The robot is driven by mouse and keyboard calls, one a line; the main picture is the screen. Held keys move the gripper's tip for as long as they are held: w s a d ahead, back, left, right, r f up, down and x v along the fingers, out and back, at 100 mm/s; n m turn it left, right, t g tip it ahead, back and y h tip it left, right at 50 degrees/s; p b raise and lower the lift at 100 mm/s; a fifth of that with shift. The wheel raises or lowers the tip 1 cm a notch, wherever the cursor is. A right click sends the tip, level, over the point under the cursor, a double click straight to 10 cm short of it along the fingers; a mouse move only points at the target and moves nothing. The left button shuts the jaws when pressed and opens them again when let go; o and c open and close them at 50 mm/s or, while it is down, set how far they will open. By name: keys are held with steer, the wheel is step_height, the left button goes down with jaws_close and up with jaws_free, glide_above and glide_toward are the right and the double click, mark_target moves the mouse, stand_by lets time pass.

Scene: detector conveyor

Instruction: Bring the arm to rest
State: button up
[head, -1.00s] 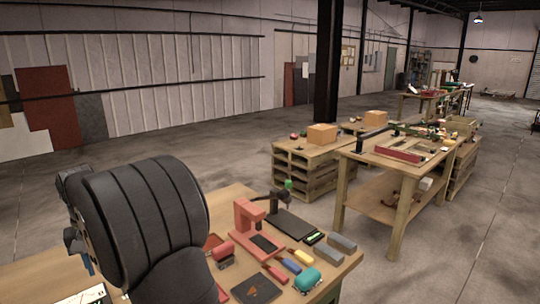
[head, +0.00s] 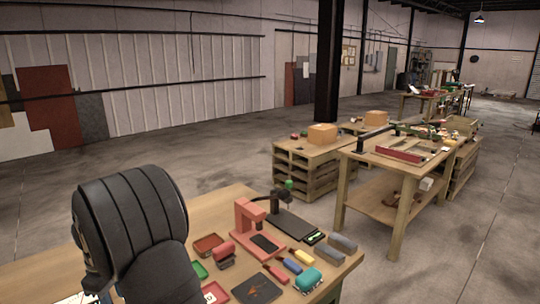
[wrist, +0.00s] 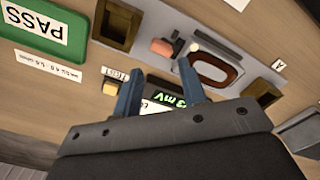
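My arm's dark ribbed link fills the lower left of the head view, over the near workbench (head: 215,203). My gripper is hidden there. In the wrist view my gripper (wrist: 158,78) shows two blue fingers, spread apart with nothing between them. Behind the fingers is a panel with a small green-lit display (wrist: 166,99), partly hidden by the gripper. I cannot tell whether the fingers touch the panel.
On the near bench are a red stand (head: 250,228), a dark flat plate (head: 292,226), a red tray (head: 207,244) and a teal object (head: 307,280). Another table (head: 395,150) stands behind.

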steer(key=shift+s+d+f+n, duration=0.15)
steer(key=shift+f+n, duration=1.05)
steer(key=shift+f, duration=0.25)
steer(key=o, duration=1.2)
steer(key=shift+o, duration=0.8)
steer(key=shift+w+r, duration=0.2)
steer(key=shift+r, duration=0.1)
steer(key=w+d+r+n+t+y, duration=0.1)
steer(key=w+d+r+n+y, duration=0.25)
steer(key=r, duration=0.85)
steer(key=w+d+r+n+y, duration=0.1)
steer(key=w+d+r+n, duration=0.4)
steer(key=r, duration=0.7)
steer(key=w+a+x, duration=0.1)
steer(key=x, duration=0.9)
steer(key=shift+a+m, duration=0.25)
steer(key=shift+m, duration=0.1)
steer(key=shift+r, duration=0.15)
